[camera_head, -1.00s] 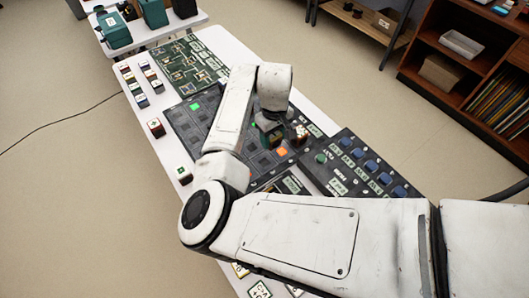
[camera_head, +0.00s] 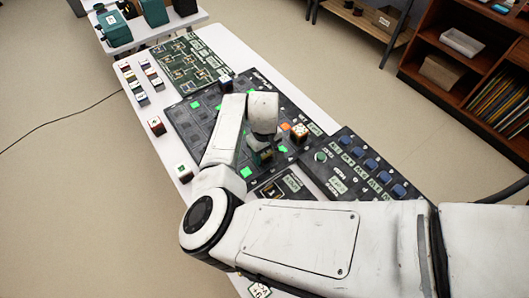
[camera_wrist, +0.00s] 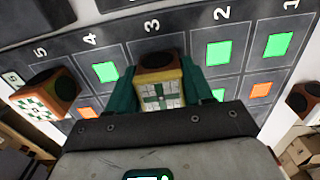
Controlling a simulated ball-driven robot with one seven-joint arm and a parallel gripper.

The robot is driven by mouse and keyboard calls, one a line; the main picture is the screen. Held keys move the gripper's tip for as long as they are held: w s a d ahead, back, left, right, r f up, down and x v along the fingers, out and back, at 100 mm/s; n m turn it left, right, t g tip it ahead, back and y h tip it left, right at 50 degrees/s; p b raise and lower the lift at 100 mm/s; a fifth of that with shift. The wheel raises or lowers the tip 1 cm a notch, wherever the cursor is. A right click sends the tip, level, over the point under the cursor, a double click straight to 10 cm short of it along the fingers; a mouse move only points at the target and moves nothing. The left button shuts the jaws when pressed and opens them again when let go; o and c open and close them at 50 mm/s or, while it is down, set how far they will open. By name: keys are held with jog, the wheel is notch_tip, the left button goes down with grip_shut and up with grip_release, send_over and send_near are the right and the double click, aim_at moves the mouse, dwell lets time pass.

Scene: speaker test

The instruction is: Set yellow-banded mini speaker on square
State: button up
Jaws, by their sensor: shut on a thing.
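My gripper (camera_wrist: 160,84) has teal fingers shut on the sides of a small speaker (camera_wrist: 161,95) with a yellow edge and a white-and-green grid face. Its top has a dark round opening. In the wrist view it overlaps the column marked 3 of the dark board (camera_wrist: 190,42); I cannot tell if it touches the board. A green lit square (camera_wrist: 219,52) lies in column 2, another (camera_wrist: 105,71) in column 4. In the head view, the gripper (camera_head: 262,157) is low over the board (camera_head: 183,118), partly hidden by my arm.
An orange-brown speaker with a checkered face (camera_wrist: 42,97) stands to the left in the wrist view; another (camera_wrist: 306,102) is at the right edge. A dark speaker (camera_head: 226,84) stands at the board's far edge. A panel with blue knobs (camera_head: 345,160) adjoins the board.

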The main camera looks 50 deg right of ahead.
jog(key=o, duration=1.2)
jog(key=shift+f, duration=0.1)
notch_tip(320, 180, up, 12)
jog(key=shift+r, duration=0.15)
jog(key=s+d+r+m+t+h, duration=0.1)
jog(key=s+d+r+h, duration=0.15)
jog(key=d, duration=0.45)
jog(key=s+d+r+t+h, duration=0.1)
jog(key=s+d+h, duration=0.25)
jog(key=d, duration=0.35)
jog(key=s+a+f+n+y, duration=0.1)
jog(key=s+a+f+y, duration=0.1)
jog(key=s+a+f, duration=0.2)
jog(key=s+a+f+n+y, duration=0.1)
jog(key=s+a+f+y, duration=0.1)
jog(key=s+a+f, duration=0.2)
jog(key=s+a+f+g+y, duration=0.1)
jog(key=s+a+f, duration=0.3)
jog(key=s+a, duration=0.5)
jog(key=shift+s+a+n+y, duration=0.15)
jog(key=shift+a+n+y, duration=0.05)
jog(key=shift+a, duration=1)
jog(key=shift+s+a+n+y, duration=0.1)
jog(key=shift+a+n+y, duration=0.1)
jog(key=shift+a, duration=1)
